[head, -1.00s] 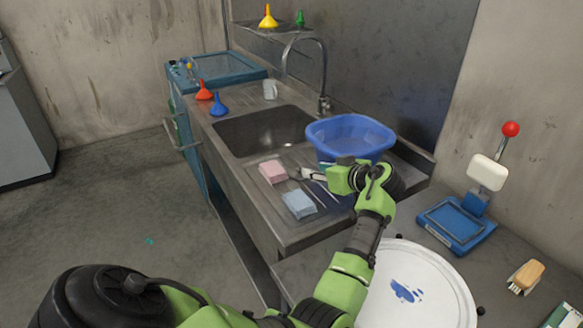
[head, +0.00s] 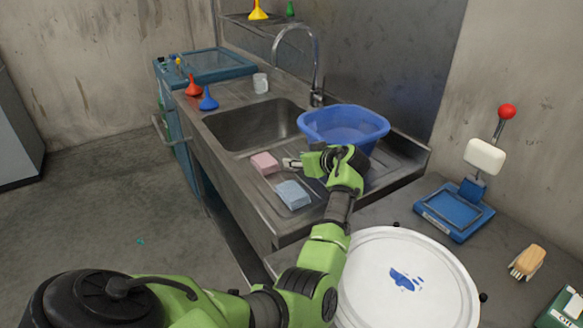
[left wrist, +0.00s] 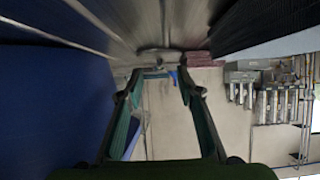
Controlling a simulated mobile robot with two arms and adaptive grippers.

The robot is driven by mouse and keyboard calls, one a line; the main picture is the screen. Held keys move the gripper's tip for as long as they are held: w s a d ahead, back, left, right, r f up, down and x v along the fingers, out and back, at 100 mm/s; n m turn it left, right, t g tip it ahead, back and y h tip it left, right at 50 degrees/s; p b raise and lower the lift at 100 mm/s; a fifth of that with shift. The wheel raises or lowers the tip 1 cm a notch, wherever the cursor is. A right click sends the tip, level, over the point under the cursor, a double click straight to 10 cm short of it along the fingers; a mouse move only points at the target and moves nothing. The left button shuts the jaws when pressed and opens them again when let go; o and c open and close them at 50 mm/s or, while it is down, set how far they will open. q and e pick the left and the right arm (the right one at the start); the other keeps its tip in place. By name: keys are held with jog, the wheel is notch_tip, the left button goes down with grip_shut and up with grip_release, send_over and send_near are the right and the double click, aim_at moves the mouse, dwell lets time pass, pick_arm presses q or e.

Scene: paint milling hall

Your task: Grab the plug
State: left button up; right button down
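My left gripper (head: 290,163) is low over the ribbed drainboard (head: 330,200), just right of a pink sponge (head: 264,163) and beyond a light blue sponge (head: 293,195). The pink sponge shows past the right fingertip there (left wrist: 203,60). The sink basin (head: 240,128) looks empty, but its near floor is hidden. My right gripper is in neither view.
A blue tub (head: 345,122) stands on the drainboard close behind my left gripper; its wall fills the wrist view's left side (left wrist: 50,105). A faucet (head: 317,75), white mug (head: 260,83), red funnel (head: 193,88) and blue funnel (head: 208,100) surround the sink. A white lid (head: 405,300) lies nearer.

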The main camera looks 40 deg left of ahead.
pick_arm(q)
jog(key=shift+b+x, duration=0.4)
jog(key=shift+x, duration=0.55)
jog(key=shift+a+f, duration=0.2)
jog(key=shift+f, duration=0.05)
jog(key=shift+w+a, duration=0.1)
jog(key=shift+a, duration=0.05)
jog(key=shift+r, duration=0.1)
pick_arm(e)
jog(key=shift+w+a+f, duration=0.1)
jog(key=shift+a+f, duration=0.5)
pick_arm(q)
grip_shut()
pick_arm(e)
jog(key=shift+d, duration=0.25)
jog(key=shift+d, duration=0.15)
